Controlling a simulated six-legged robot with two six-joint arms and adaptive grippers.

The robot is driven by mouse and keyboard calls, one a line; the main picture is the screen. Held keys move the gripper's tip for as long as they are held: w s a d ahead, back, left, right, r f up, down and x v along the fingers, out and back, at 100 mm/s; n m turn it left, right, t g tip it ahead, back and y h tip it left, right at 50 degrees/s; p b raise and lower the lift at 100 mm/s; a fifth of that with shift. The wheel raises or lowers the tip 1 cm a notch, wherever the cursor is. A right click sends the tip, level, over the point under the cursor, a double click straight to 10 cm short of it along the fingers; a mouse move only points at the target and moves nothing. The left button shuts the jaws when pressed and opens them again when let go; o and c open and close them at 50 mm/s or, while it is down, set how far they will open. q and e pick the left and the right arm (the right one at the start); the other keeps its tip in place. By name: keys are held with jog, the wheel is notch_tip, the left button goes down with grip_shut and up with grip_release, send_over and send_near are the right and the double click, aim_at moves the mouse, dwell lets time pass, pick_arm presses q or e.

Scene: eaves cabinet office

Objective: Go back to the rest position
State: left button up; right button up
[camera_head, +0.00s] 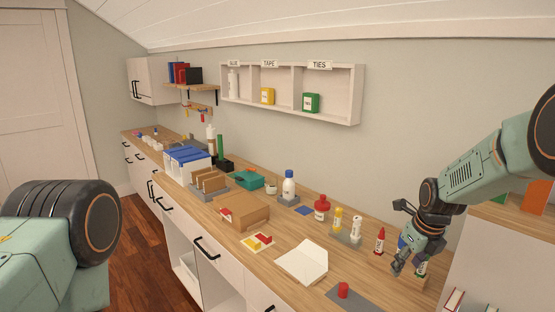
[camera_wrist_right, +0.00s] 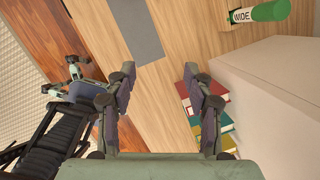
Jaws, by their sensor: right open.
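My right gripper (camera_head: 408,262) is open and points down at the right end of the counter (camera_head: 375,285). It is close to a green-marked marker (camera_head: 421,268) and partly covers a blue one (camera_head: 401,243); touching cannot be told. In the right wrist view its two fingers (camera_wrist_right: 163,82) are apart with nothing between them. A green-capped marker labelled WIDE (camera_wrist_right: 268,11) lies beyond the fingers. A jointed gripper-like part of mine (camera_wrist_right: 75,78) shows at the left of that view; its jaw state is unclear. My left gripper does not show in the head view.
A red marker (camera_head: 380,241) stands left of the right gripper. A red-capped item (camera_head: 343,290) is on a grey mat (camera_head: 360,300). White paper (camera_head: 302,262) lies further left. A white cabinet (camera_wrist_right: 275,95) with several books (camera_wrist_right: 190,98) is close on the right.

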jog(key=s+a+f+n+g, duration=0.1)
jog(key=s+a+f+n, duration=0.2)
jog(key=s+f+n, duration=0.5)
jog(key=s+a+f+n, duration=0.3)
jog(key=s+f+n, duration=0.3)
jog(key=s+f, duration=0.35)
jog(key=s+a+f+n+g, duration=0.2)
jog(key=s+n, duration=1.5)
jog(key=s, duration=0.9)
pick_arm(q)
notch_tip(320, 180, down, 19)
jog(key=b, duration=1.8)
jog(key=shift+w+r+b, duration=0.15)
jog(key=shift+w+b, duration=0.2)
pick_arm(e)
notch_tip(320, 180, down, 18)
jog(key=shift+a+n, duration=0.25)
jog(key=shift+n, duration=0.05)
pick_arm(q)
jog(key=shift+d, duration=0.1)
pick_arm(e)
jog(key=shift+w, duration=0.1)
